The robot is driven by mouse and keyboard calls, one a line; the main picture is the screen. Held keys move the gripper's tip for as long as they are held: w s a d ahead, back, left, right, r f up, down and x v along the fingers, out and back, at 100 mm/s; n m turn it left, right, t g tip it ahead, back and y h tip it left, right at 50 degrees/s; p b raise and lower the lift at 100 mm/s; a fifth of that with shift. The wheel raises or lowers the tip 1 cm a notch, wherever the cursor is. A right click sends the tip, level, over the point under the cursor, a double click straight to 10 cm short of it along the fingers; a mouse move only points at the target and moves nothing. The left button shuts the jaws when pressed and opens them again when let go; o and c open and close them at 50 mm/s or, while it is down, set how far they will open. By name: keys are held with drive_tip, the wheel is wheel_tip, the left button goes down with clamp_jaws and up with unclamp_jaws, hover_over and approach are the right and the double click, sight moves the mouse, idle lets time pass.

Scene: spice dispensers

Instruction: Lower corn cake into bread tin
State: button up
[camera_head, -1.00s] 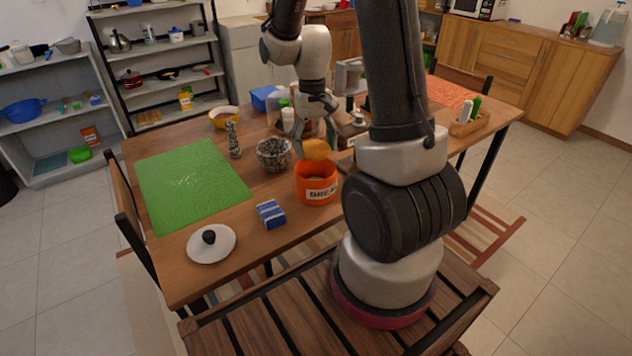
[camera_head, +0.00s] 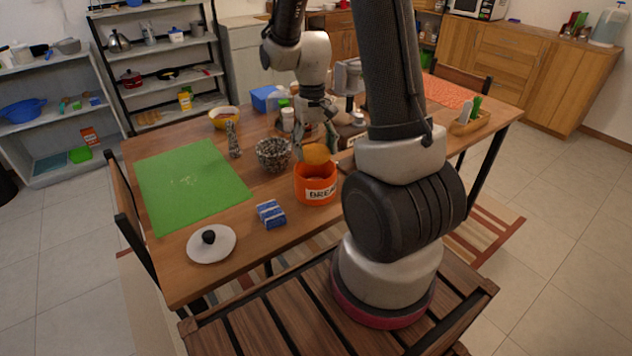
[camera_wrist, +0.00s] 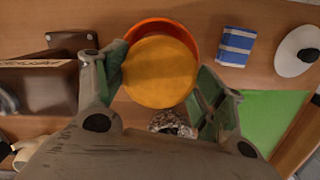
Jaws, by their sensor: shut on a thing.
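The corn cake (camera_head: 317,154) is a round orange-yellow disc held just above the mouth of the orange bread tin (camera_head: 317,192), which bears a white label. My gripper (camera_head: 319,147) is shut on the corn cake over the tin. In the wrist view, the corn cake (camera_wrist: 160,71) lies between the fingers of my gripper (camera_wrist: 160,80) and hides most of the tin's opening. The tin's orange rim (camera_wrist: 160,26) shows beyond the cake's far edge. Whether the cake touches the rim is hard to tell.
A speckled bowl (camera_head: 273,155) stands just left of the tin. A dark box (camera_wrist: 38,85) is close to one finger in the wrist view. The green mat (camera_head: 190,182) is bare.

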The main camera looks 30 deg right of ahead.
sight(315, 168)
drive_tip(key=shift+f, duration=2.15)
drive_tip(key=shift+o, duration=0.2)
drive_tip(key=shift+s+f, duration=0.2)
drive_tip(key=shift+f, duration=1)
drive_tip(key=shift+w+f, duration=0.1)
drive_tip(key=shift+f, duration=0.05)
clamp_jaws()
drive_tip(key=shift+o, duration=0.7)
unclamp_jaws()
drive_tip(key=shift+w, duration=0.1)
